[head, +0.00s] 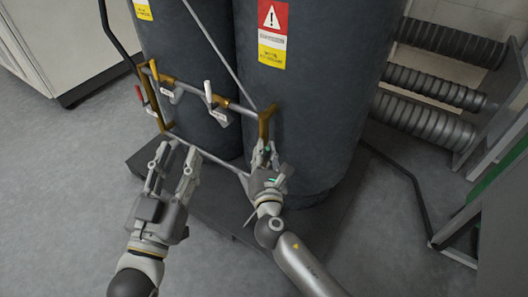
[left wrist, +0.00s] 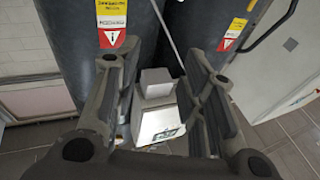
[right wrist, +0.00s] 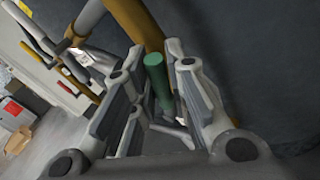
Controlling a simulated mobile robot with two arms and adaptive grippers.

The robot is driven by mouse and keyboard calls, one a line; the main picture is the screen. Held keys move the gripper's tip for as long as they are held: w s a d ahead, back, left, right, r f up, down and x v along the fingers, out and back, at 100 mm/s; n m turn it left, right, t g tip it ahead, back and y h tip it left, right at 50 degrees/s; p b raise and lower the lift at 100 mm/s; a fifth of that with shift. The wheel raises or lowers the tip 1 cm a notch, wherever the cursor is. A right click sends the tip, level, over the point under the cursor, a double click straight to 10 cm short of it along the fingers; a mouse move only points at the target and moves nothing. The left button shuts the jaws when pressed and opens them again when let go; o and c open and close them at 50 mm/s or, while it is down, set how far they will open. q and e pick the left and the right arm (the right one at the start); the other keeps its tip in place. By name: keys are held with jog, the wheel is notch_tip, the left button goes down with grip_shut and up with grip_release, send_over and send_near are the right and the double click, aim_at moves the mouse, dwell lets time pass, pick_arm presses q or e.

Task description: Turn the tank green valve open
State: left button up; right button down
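The green valve handle (right wrist: 157,82) shows in the right wrist view as a short green rod, upright between the two fingers of my right gripper (right wrist: 155,62). The fingers are partly apart, on either side of it, and I see no clear contact. In the head view my right gripper (head: 265,155) is at the lower end of the brass pipe (head: 267,122) on the right tank (head: 315,110). The valve is largely hidden there. My left gripper (head: 175,165) is open and empty, in front of the left tank (head: 195,60); it also shows open in the left wrist view (left wrist: 162,65).
The tanks stand on a dark base (head: 150,165). Ribbed black hoses (head: 435,80) and a metal frame (head: 490,140) are at the right. Floor at left is clear.

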dwell(0.3)
jog(key=p, duration=0.2)
jog(key=shift+w+a+r+n+p, duration=0.1)
jog(key=shift+a+r+n+p, duration=0.1)
jog(key=shift+n+p, duration=0.1)
jog(key=shift+w+a+g+p, duration=0.1)
jog(key=shift+g+p, duration=0.3)
jog(key=shift+p, duration=0.6)
pick_arm(q)
jog(key=s+a+f+g+y, duration=0.2)
jog(key=s+f+g, duration=0.2)
jog(key=f, duration=0.5)
jog(key=s+a+f+g+y, duration=0.1)
jog(key=s+a+f+g, duration=0.2)
jog(key=s+f+g, duration=0.2)
jog(key=shift+s+f+n+g+y, duration=0.15)
jog(key=shift+f+n+g+y, duration=0.2)
jog(key=shift+f+g, duration=1.55)
jog(key=shift+f, duration=0.15)
pick_arm(e)
jog(key=c, duration=1.4)
grip_release()
jog(key=s, duration=1.2)
jog(key=shift+r, duration=0.4)
